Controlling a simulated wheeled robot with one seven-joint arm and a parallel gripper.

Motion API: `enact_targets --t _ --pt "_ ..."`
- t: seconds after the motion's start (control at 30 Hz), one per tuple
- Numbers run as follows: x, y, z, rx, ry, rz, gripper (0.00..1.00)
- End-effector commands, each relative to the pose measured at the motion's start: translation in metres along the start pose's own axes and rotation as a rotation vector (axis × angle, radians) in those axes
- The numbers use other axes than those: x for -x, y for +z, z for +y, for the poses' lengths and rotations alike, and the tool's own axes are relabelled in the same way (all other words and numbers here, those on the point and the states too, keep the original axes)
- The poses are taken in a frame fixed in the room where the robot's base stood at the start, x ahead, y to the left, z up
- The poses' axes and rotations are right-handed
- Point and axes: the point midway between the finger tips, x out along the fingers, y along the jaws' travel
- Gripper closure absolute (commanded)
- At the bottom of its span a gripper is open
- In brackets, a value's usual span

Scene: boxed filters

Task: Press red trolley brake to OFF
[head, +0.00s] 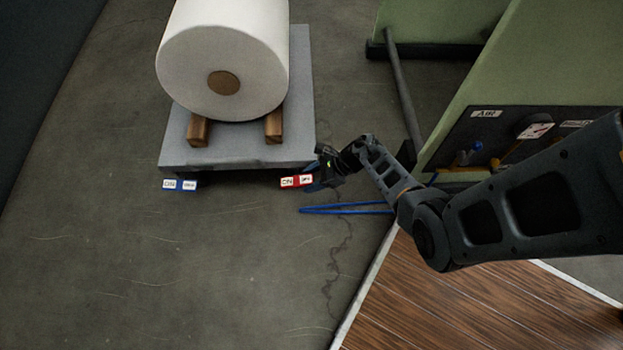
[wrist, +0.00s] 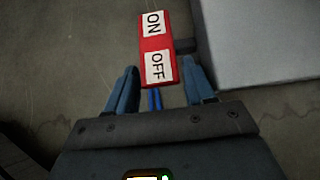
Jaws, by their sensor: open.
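The red trolley brake (head: 297,182) is a small red pedal at the front right corner of a grey trolley (head: 235,157). It carries ON and OFF labels, and in the wrist view the brake (wrist: 157,45) has its OFF end nearest my gripper. My gripper (head: 316,180) is at the OFF end, to its right in the head view. In the wrist view my gripper (wrist: 160,88) is open, its blue fingers on either side of the OFF end. I cannot tell whether they touch it. Which way the pedal is tipped is unclear.
A blue brake pedal (head: 180,185) sits at the trolley's front left. A large white roll (head: 225,60) rests on wooden blocks on the trolley. Blue lines (head: 345,209) lie on the floor near my arm.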

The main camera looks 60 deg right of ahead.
Motion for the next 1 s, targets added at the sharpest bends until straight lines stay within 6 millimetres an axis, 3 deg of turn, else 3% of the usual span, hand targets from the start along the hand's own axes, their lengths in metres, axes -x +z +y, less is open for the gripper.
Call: enact_targets --t 0.3,0.7,1.0 --pt "-0.0020 0.0006 -0.0004 0.000 -0.001 0.000 0.49" --pt "-0.0018 0.0003 -0.0002 0.000 -0.001 0.000 0.87" --pt "-0.0088 -0.0092 0.0004 -0.004 0.000 -0.085 0.88"
